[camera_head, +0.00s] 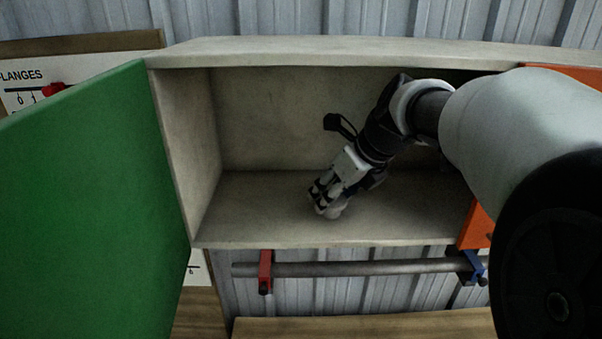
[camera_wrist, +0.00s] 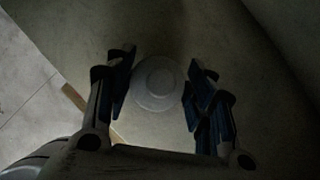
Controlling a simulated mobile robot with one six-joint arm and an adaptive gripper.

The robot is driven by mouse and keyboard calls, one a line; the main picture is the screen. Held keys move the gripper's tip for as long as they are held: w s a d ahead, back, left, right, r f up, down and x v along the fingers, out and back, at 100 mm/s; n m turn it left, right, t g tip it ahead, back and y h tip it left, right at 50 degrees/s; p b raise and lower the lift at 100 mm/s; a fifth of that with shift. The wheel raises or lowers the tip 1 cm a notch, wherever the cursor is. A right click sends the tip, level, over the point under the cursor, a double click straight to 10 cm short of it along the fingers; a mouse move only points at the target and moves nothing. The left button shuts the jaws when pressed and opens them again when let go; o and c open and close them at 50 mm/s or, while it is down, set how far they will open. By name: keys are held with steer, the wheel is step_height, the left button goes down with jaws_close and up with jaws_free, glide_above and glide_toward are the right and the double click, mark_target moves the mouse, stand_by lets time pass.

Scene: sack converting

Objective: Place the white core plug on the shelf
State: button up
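The white core plug (camera_wrist: 155,84) is a round, stepped disc on the shelf (camera_head: 265,212) inside the open cabinet. In the head view a small whitish piece of the plug (camera_head: 334,212) shows at my fingertips, mostly hidden. My gripper (camera_head: 322,196) reaches down into the cabinet, its tips close to the shelf surface. In the wrist view my gripper (camera_wrist: 163,76) is open, with the plug between its fingers. The left finger is beside the plug's edge, and a gap shows on the right. I cannot tell whether the left finger touches it.
A green door (camera_head: 85,205) stands open on the left, and an orange door (camera_head: 477,226) shows on the right, behind my arm. A rail (camera_head: 360,267) with red and blue brackets runs below the cabinet. The shelf left of my gripper is bare.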

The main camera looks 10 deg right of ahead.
steer(key=shift+o, duration=0.6)
steer(key=shift+d, duration=0.1)
steer(key=o, duration=0.4)
steer(key=shift+s+d+r, duration=0.15)
steer(key=shift+s, duration=0.25)
steer(key=shift+c, duration=0.2)
steer(key=shift+w, duration=0.3)
steer(key=v, duration=0.7)
steer(key=s+a+f+n+h, duration=0.1)
steer(key=s+f+n, duration=0.3)
steer(key=s+n, duration=0.4)
steer(key=s+a+f+n+h, duration=0.1)
steer(key=s+a+f+n, duration=0.2)
steer(key=s+f+n, duration=0.2)
steer(key=s+a+f+n+g, duration=0.1)
steer(key=s+f+n, duration=0.4)
steer(key=s+n, duration=0.6)
steer(key=a+n, duration=0.1)
steer(key=n, duration=0.6)
steer(key=shift+s+h, duration=0.35)
steer(key=shift+h, duration=0.05)
steer(key=shift+s, duration=0.1)
